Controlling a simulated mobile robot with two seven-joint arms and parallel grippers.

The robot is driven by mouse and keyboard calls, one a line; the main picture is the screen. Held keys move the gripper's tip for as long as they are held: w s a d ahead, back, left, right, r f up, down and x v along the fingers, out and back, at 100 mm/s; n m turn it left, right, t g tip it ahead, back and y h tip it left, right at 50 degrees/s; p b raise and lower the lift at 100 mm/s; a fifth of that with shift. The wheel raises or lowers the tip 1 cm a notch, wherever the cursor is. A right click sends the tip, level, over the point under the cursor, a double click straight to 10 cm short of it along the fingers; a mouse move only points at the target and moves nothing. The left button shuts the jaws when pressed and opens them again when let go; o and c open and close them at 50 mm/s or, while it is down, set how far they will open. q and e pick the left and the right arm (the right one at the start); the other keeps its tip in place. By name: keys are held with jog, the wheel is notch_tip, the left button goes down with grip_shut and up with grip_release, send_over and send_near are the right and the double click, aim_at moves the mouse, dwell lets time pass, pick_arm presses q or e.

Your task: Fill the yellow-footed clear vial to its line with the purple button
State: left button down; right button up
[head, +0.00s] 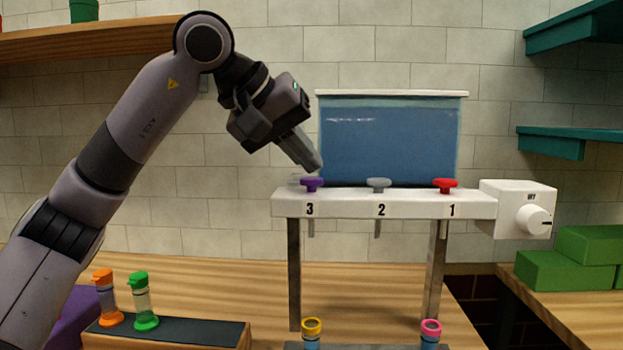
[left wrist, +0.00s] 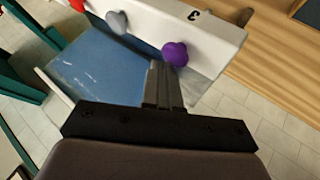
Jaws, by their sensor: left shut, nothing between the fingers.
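The purple button (head: 312,184) sits on the white dispenser shelf above number 3, and it also shows in the left wrist view (left wrist: 175,53). My left gripper (head: 316,168) is shut and empty, its fingertips just above and behind the purple button. In the left wrist view the closed fingertips (left wrist: 164,66) are close beside the button; I cannot tell whether they touch. A vial with a yellow top ring (head: 312,328) stands below the number 3 spout, cut off by the lower edge. Its foot, line and fill level are not visible. My right gripper is not in view.
A grey button (head: 379,184) and a red button (head: 445,185) share the shelf, before a blue tank (head: 390,140). A white dial box (head: 518,209) is at right. A pink-ringed vial (head: 431,328) stands below number 1. Orange (head: 106,297) and green (head: 142,300) vials stand left.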

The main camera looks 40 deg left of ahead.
aim_at(305, 179)
pick_arm(q)
jog(key=shift+f+b, duration=0.3)
jog(key=shift+f, duration=0.25)
dwell(0.6)
jog(key=shift+r+p, duration=1)
jog(key=shift+p, duration=0.15)
jog(key=shift+r, duration=0.1)
notch_tip(305, 179, up, 5)
jog(key=p, duration=0.5)
dwell(1.2)
